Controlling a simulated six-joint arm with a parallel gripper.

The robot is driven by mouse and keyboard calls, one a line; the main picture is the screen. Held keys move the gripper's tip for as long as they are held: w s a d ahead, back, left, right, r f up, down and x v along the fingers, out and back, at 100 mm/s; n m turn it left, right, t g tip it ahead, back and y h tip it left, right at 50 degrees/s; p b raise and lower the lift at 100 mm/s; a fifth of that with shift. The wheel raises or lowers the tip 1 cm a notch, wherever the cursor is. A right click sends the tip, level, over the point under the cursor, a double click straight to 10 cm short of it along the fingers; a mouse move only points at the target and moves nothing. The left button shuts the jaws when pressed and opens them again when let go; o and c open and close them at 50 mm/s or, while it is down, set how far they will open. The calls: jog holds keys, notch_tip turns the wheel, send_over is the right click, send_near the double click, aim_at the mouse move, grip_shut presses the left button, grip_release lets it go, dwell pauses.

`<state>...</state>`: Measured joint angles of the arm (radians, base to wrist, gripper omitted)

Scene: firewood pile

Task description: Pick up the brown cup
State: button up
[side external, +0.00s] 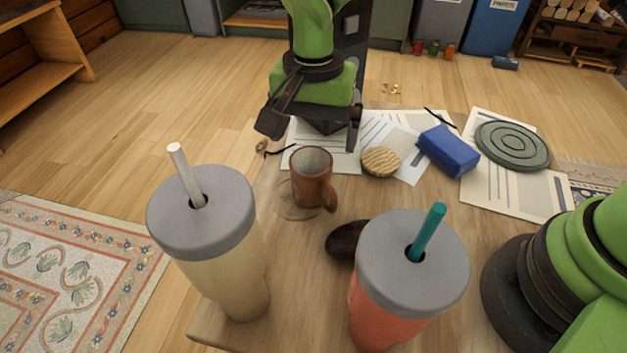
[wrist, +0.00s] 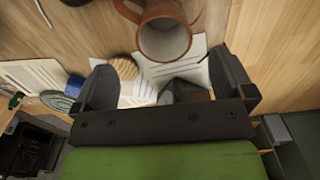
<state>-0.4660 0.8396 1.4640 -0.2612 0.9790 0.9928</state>
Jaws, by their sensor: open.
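The brown cup (side external: 311,178) stands upright on the wooden table, with its handle toward the right in the side external view. It looks empty. In the wrist view the brown cup (wrist: 166,38) shows its open mouth at the top centre, its handle to the upper left. My gripper (side external: 312,140) is open and hangs just behind the cup, over the papers. In the wrist view the two fingers of my gripper (wrist: 165,80) are spread wide, and the cup is beyond them, not between them. Nothing is held.
A cream tumbler (side external: 225,260) and a red tumbler (side external: 385,310) with straws stand in front. A dark oval object (side external: 343,240) lies near the red one. A round cookie-like disc (side external: 380,162), blue block (side external: 448,150) and grey-green coaster (side external: 512,146) lie right of the cup.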

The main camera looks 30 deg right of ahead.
aim_at(310, 171)
jog(key=f, duration=0.8)
jog(key=shift+a+f, duration=0.15)
jog(key=shift+a, duration=0.1)
jog(key=shift+c, duration=0.3)
jog(key=c, duration=1.1)
